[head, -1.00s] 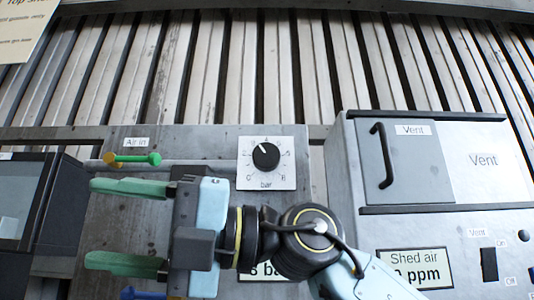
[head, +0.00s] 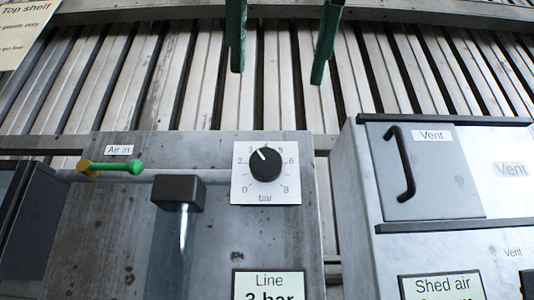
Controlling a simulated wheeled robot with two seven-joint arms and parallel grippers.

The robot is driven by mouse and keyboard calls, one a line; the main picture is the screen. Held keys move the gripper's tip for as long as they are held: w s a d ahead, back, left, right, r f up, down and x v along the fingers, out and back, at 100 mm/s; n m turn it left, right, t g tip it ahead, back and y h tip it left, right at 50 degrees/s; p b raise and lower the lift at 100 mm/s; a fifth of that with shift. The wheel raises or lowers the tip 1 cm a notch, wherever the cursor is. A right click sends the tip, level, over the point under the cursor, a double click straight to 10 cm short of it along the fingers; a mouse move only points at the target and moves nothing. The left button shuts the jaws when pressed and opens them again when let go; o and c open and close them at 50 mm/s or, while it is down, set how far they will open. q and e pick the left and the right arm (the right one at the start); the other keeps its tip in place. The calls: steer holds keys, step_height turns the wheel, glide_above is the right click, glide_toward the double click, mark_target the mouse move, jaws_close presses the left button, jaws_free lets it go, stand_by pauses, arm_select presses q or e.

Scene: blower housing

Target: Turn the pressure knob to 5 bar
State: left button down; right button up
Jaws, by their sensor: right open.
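The pressure knob (head: 265,163) is a round black knob on a white square dial plate (head: 240,194) marked from 0 to 8 bar. Its white pointer line tilts up and left, close to the 3 mark. A line pressure display (head: 268,284) below it reads 3 bar, partly cut off by the picture's bottom edge. My right gripper (head: 278,76) shows as two green fingers coming down from the top edge. It is open and empty, and in the picture its tips are above the knob, apart from it. My left gripper is not in view.
A yellow and green air-in valve handle (head: 110,168) is on the left. A dark-capped clear tube (head: 180,190) stands left of the dial. A vent door with a black handle (head: 401,165) and a shed air display (head: 442,289) are at right.

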mark_target(267, 158)
steer(key=p+x, duration=0.2)
steer(key=x, duration=1.1)
steer(key=shift+f, duration=0.1)
